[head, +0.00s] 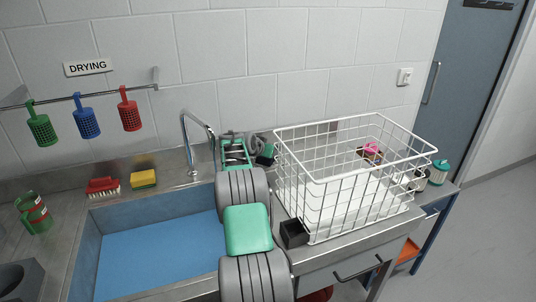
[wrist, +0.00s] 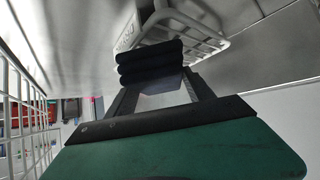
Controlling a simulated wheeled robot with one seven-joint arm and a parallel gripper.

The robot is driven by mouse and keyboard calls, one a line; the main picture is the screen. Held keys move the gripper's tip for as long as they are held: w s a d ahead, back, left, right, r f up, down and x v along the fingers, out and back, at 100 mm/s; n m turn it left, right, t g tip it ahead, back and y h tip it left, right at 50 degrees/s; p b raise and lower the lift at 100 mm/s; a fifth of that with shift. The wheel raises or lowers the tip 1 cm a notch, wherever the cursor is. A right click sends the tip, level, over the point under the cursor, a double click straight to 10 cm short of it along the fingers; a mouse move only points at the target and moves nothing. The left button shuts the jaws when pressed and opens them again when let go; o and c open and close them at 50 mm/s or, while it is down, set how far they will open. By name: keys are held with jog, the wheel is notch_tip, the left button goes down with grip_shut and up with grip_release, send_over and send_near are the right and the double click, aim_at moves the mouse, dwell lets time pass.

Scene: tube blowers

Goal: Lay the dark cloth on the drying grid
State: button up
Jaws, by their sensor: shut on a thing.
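The dark cloth (wrist: 150,62) shows in the wrist view as a black folded bundle with stacked layers. My gripper (wrist: 156,84) is shut on it, with the bundle at the ends of the two fingers. Just beyond the cloth in the wrist view is a white slatted grid (wrist: 192,30); whether the cloth touches it I cannot tell. I cannot tell for sure whether this is the drying grid. In the head view my arm hides most of the area around my gripper, and I cannot make out the cloth there.
A large white wire basket (head: 318,182) stands on the counter right of my arm, its wires also close at the left of the wrist view (wrist: 20,115). A small black box (head: 293,233) sits at its front corner. The blue sink (head: 150,250) and tap (head: 184,130) lie left.

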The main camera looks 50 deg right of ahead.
jog(key=shift+f, duration=0.4)
jog(key=shift+f, duration=0.1)
jog(key=shift+f, duration=0.15)
jog(key=o, duration=1.5)
jog(key=shift+c, duration=0.2)
jog(key=shift+r, duration=0.35)
jog(key=b+v, duration=0.2)
jog(key=v, duration=1)
jog(key=shift+f, duration=0.1)
